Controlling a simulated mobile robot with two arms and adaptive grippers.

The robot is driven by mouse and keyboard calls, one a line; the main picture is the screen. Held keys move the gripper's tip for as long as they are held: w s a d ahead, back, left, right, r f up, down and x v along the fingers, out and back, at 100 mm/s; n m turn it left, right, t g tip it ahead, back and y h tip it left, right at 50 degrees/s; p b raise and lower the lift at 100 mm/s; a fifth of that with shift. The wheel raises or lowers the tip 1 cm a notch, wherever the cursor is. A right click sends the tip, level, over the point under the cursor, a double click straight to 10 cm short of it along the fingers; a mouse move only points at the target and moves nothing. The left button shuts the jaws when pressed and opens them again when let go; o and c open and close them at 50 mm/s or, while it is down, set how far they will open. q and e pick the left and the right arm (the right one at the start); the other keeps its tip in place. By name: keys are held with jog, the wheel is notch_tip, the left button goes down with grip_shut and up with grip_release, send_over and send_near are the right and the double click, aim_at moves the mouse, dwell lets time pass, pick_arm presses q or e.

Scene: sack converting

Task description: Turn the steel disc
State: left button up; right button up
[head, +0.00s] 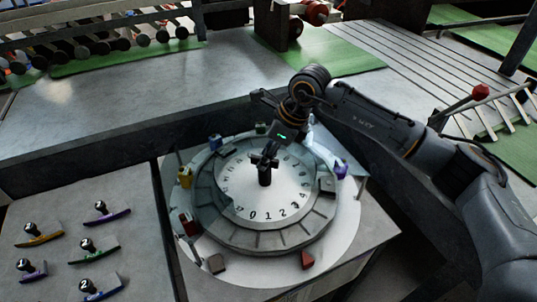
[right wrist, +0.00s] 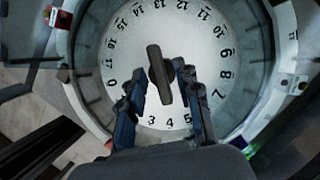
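The pale steel disc (head: 262,196) has numbers around its rim and lies in the middle of a round grey ring. A dark upright post with a bar handle (head: 264,176) stands at its centre. My right gripper (head: 274,146) is above the handle. In the right wrist view, the numbered disc (right wrist: 202,75) fills the middle, and the gripper's two fingers (right wrist: 160,76) are apart on either side of the bar handle. The right finger looks close to the bar; I cannot tell whether it touches. My left gripper is not in view.
Coloured blocks, including a yellow one (head: 185,177) and a red one (head: 307,260), stand around the ring. A side table (head: 140,262) at left holds several numbered, coloured curved pieces. A grey bench (head: 130,110) with green mats lies behind.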

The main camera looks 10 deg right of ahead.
jog(key=v, duration=1.2)
dwell(0.5)
